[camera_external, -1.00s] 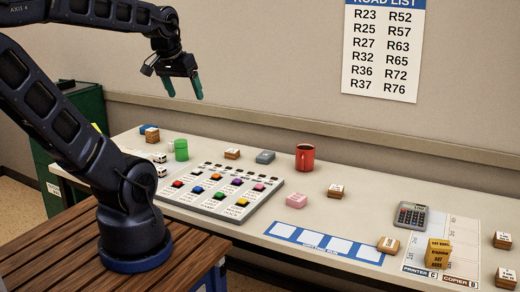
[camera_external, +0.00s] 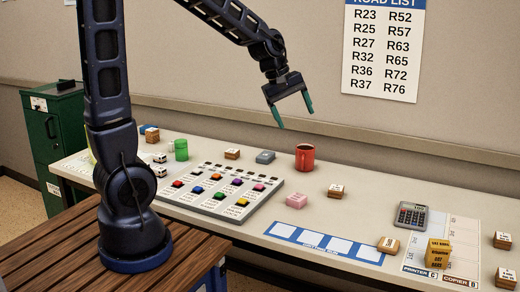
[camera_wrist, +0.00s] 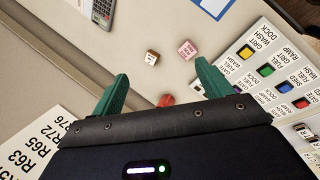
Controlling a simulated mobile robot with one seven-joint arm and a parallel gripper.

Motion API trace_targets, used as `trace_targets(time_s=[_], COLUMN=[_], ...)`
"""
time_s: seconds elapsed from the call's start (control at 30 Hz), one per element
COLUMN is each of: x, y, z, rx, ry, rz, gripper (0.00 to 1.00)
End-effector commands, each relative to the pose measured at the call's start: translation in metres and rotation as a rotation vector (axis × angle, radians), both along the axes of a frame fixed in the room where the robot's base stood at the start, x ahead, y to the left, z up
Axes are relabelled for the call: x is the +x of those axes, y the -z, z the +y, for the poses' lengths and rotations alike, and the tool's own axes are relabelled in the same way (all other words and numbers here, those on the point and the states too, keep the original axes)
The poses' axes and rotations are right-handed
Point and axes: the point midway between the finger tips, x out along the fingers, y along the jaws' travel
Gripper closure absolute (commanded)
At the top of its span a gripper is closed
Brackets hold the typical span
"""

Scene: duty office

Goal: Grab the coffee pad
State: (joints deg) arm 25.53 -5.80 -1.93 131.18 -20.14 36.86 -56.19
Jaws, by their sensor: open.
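No label that I can read says coffee, so I cannot tell which small pad or block is the coffee pad. A pink pad (camera_external: 297,201) lies on the table right of the button panel; it also shows in the wrist view (camera_wrist: 187,49). A wooden block with a white label (camera_external: 336,191) lies to its right, also in the wrist view (camera_wrist: 152,58). A red mug (camera_external: 305,158) with dark contents stands behind them. My gripper (camera_external: 296,119) is open and empty, high above the table near the mug. The mug is mostly hidden in the wrist view.
The button panel (camera_external: 219,204), green cup (camera_external: 181,150) and grey block (camera_external: 265,157) stand to the left. A blue-edged card strip (camera_external: 283,234), calculator (camera_external: 411,215), yellow box (camera_external: 438,252) and several labelled blocks lie to the right. The wall (camera_external: 240,60) rises behind the table.

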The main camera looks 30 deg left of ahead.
Motion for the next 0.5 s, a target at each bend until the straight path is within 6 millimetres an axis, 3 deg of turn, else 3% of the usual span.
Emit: trace_targets(time_s=[0.27,0.5], x=[0.011,0.003], y=[0.056,0.113], z=[-0.095,-0.174], rx=[-0.075,-0.111], ry=[-0.196,-0.381], rz=[0.156,0.291], gripper=[0.22,0.22])
